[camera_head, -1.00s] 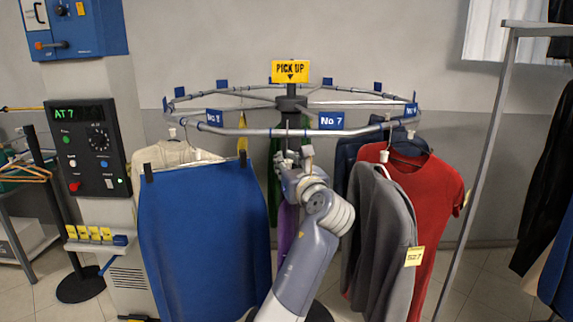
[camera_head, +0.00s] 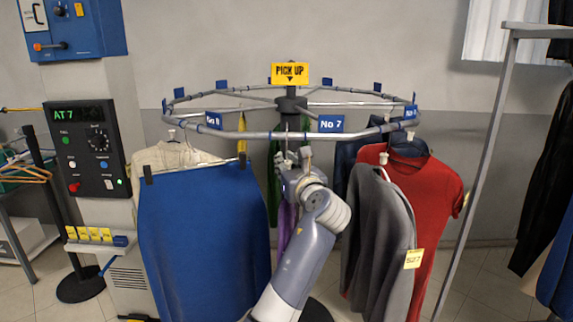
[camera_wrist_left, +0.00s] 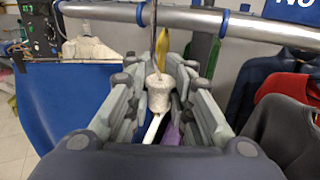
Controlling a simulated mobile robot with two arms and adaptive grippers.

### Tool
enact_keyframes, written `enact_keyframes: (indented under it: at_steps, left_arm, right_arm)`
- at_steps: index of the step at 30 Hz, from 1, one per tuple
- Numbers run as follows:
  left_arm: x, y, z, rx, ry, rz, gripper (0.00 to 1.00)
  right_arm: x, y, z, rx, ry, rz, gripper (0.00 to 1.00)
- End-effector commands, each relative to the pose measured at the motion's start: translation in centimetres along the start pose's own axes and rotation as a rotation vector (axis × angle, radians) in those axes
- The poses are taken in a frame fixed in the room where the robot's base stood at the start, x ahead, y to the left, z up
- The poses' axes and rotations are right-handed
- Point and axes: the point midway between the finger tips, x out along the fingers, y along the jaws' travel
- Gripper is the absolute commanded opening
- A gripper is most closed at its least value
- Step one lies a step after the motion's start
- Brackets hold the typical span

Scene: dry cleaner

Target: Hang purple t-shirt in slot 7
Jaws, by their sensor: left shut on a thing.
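The purple t-shirt (camera_head: 286,222) hangs low behind my left arm, mostly hidden by it. A bit of purple also shows between the fingers in the left wrist view (camera_wrist_left: 172,134). My left gripper (camera_head: 298,158) is just below the front rail of the round rack (camera_head: 260,135), left of the No 7 label (camera_head: 331,124). In the left wrist view its fingers are around the white neck of a hanger (camera_wrist_left: 158,92). The hanger's thin hook rises to the rail; I cannot tell whether it rests on it. My right gripper is out of view.
A blue garment (camera_head: 205,240) hangs close on the left. A grey garment (camera_head: 382,235) and a red t-shirt (camera_head: 440,190) hang on the right. A control panel (camera_head: 82,150) reading AT 7 stands at the left. A grey metal frame (camera_head: 488,130) stands at the right.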

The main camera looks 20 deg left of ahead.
Motion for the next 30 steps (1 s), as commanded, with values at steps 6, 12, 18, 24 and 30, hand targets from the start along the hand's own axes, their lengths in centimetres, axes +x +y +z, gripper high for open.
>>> enact_keyframes:
  at_steps: [6,12,18,24,30]
  left_arm:
    - [0.7,-0.3,0.2,0.000,-0.003,0.000,0.00]
    - [1.5,-0.6,0.2,0.000,-0.002,0.000,0.00]
    - [2.3,-0.8,0.2,0.001,-0.002,0.000,0.00]
    - [3.0,-1.1,0.2,0.000,-0.003,0.000,0.00]
    - [3.8,-1.4,0.2,0.000,-0.002,0.000,0.00]
  right_arm:
    - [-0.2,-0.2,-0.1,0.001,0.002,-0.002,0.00]
    - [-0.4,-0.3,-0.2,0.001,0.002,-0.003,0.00]
    - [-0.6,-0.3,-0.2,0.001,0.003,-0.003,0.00]
    - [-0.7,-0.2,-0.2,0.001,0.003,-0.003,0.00]
    - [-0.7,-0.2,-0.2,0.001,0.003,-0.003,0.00]
